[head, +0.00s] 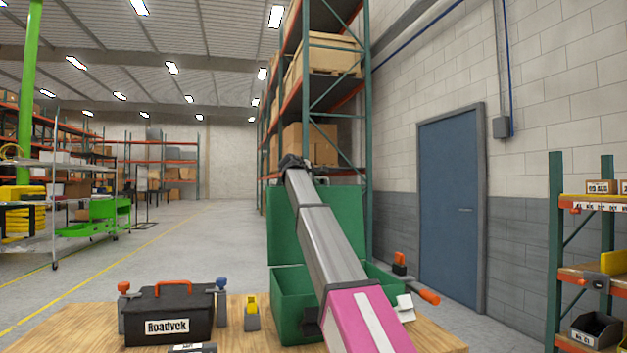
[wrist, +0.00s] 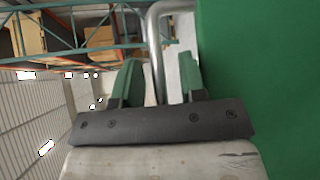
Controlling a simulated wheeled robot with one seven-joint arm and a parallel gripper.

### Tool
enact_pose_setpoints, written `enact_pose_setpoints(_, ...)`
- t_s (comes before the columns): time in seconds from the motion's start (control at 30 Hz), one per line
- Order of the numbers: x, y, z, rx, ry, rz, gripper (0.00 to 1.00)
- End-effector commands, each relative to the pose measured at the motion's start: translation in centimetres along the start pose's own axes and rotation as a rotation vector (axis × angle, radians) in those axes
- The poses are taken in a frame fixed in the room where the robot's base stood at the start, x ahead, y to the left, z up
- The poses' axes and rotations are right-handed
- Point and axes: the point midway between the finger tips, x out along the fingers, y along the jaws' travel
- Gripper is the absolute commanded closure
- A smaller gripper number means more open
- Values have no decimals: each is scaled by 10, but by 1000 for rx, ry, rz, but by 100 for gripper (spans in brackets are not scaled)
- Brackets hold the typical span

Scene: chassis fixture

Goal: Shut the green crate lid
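The green crate (head: 289,300) stands on the wooden table with its lid (head: 345,222) raised upright at the back. My arm crosses in front of the crate and hides part of it and of the lid. My gripper (head: 293,161) is at the lid's upper left edge. In the wrist view the lid (wrist: 262,70) fills the right side. There my gripper (wrist: 160,78) has its two green-padded fingers apart. A bent metal handle (wrist: 156,45) shows between them, with gaps on both sides; contact is not visible.
A black toolbox (head: 160,326) with an orange handle stands on the table (head: 80,330) left of the crate. A small yellow-and-grey item (head: 251,312) stands between them. An orange-handled tool (head: 428,297) is right of the crate. Tall shelving (head: 318,90) rises behind.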

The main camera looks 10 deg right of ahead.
Motion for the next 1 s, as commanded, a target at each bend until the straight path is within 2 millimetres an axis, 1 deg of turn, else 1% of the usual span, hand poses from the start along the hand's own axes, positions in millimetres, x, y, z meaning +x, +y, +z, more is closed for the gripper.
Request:
enact_pose_setpoints(0.13, 0, 0, 0, 0, 0, 0, 62)
enact_pose_setpoints(0.17, 0, 0, 0, 0, 0, 0, 65)
enact_pose_setpoints(0.2, 0, 0, 0, 0, 0, 0, 78)
enact_pose_setpoints(0.27, 0, 0, 0, 0, 0, 0, 98)
enact_pose_setpoints(0.3, 0, 0, 0, 0, 0, 0, 100)
enact_pose_setpoints(0.5, -4, -2, 3, 0, 0, 0, 100)
enact_pose_setpoints(0.57, -9, -4, 8, 1, 0, 0, 100)
enact_pose_setpoints(0.7, -26, -10, 26, 2, 1, 1, 100)
enact_pose_setpoints(0.8, -34, -13, 33, 1, 1, 0, 100)
enact_pose_setpoints(1.0, -33, -12, 32, 0, 1, -1, 100)
